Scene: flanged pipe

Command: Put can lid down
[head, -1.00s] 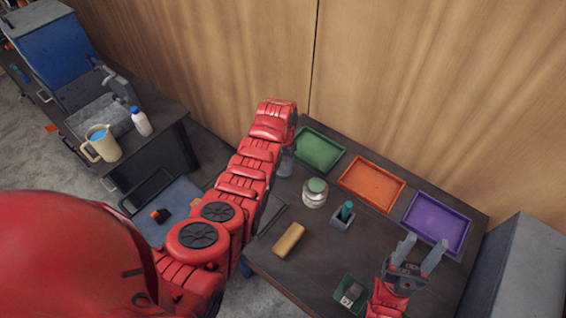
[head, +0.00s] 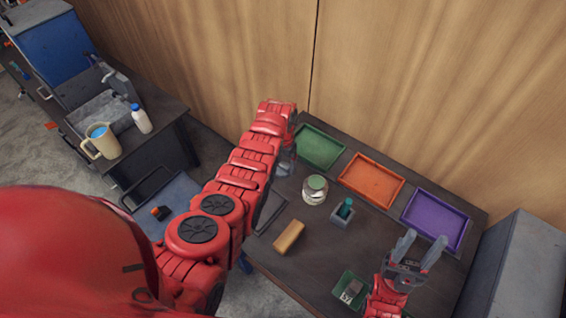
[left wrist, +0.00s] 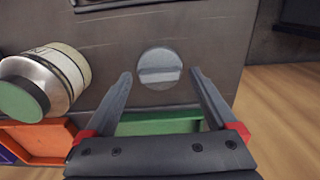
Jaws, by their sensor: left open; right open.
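A round grey lid with a raised bar across it (left wrist: 159,69) lies flat on the dark tabletop in the left wrist view. My left gripper (left wrist: 161,76) is open and empty, with a finger on each side of the lid and a visible gap at both sides. In the head view my left gripper (head: 286,160) is partly behind my own arm, and the lid is hidden there. A pale can with a green top (head: 315,189) stands to the right of this gripper; it also shows in the left wrist view (left wrist: 62,72). My right gripper (head: 424,240) is open and empty above the table's right side.
Green (head: 318,147), orange (head: 371,181) and purple (head: 436,221) trays line the table's back edge along the wooden wall. A tan block (head: 289,236), a grey holder with a teal item (head: 342,216) and a small green box (head: 349,291) stand in front. Bare tabletop lies between them.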

